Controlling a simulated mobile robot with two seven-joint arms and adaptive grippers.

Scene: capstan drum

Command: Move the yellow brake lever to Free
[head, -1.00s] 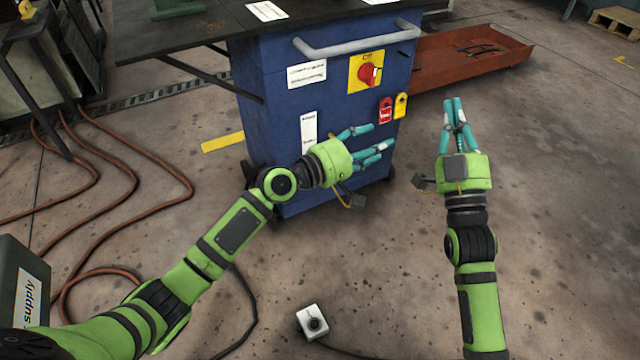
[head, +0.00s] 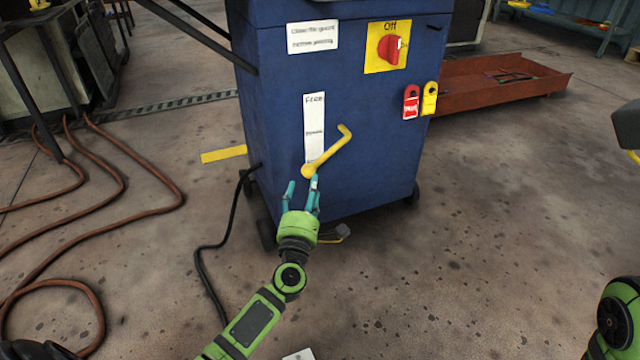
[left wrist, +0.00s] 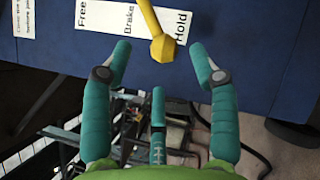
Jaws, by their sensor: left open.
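The yellow brake lever (head: 328,151) is on the front of the blue cabinet (head: 270,120). Its round end is low, by the bottom of the white label strip (head: 314,118), and its arm slants up to the right. The strip reads Free at the top; in the left wrist view the label (left wrist: 110,17) reads Free, Brake, Hold, with the lever's knob (left wrist: 163,48) nearest Hold. My left gripper (head: 303,184) is open just below the lever's lower end. In the left wrist view its fingers (left wrist: 160,58) stand either side of the knob, apart from it. My right gripper's fingers are out of view.
A red Off knob (head: 389,48) on a yellow plate and red and yellow tags (head: 411,102) are at the cabinet's upper right. A red tray (head: 500,85) lies behind to the right. Hoses (head: 140,190) lie on the floor at left.

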